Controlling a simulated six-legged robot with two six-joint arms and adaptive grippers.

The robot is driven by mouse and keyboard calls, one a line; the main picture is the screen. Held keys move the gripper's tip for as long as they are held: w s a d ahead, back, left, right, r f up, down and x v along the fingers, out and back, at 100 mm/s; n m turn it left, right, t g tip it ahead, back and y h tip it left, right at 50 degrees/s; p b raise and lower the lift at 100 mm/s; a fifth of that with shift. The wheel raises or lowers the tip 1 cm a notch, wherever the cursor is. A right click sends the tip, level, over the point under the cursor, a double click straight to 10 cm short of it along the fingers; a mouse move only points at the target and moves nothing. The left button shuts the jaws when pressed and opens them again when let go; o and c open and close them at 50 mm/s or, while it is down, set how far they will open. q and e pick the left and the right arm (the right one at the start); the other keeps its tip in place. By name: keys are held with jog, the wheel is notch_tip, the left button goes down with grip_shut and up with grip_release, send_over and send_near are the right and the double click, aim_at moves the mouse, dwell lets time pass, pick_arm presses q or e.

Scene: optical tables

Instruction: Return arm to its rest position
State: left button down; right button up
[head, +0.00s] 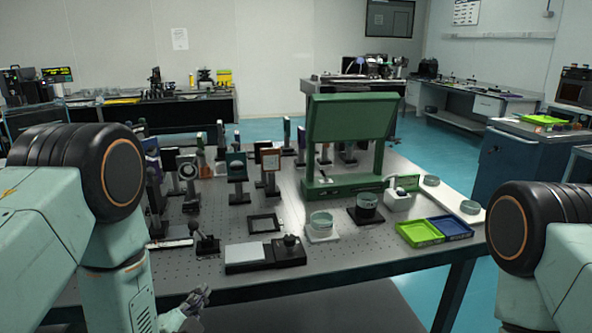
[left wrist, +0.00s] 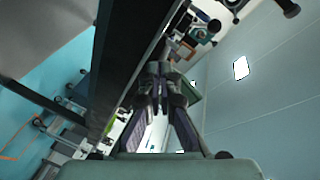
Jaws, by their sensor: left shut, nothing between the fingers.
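My left gripper (head: 196,300) is low in the head view, in front of the optical table's near edge and below its top. It also shows in the left wrist view (left wrist: 158,108), with its fingers together and nothing between them. My left arm comes down from the left shoulder with the forearm hanging near the table front. My right shoulder and upper arm show at the right edge of the head view, but the right gripper is out of view.
The optical table (head: 400,260) carries several mounted optics, a green framed panel (head: 350,118), a black pad (head: 264,223), glass dishes, a green tray (head: 419,233) and a blue tray (head: 451,228). Blue floor (head: 490,290) is clear to the right. The table edge (left wrist: 130,70) runs close beside the left gripper.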

pick_arm(q)
jog(key=s+f+n+g, duration=0.7)
jog(key=s+f+g, duration=0.2)
jog(key=s+f, duration=0.75)
jog(key=s+f+n+g, duration=0.2)
jog(key=s+n+g, duration=0.3)
jog(key=s, duration=1.2)
jog(key=shift+s+a+f+g, duration=0.2)
jog(key=shift+s+g, duration=0.1)
jog(key=shift+g, duration=0.9)
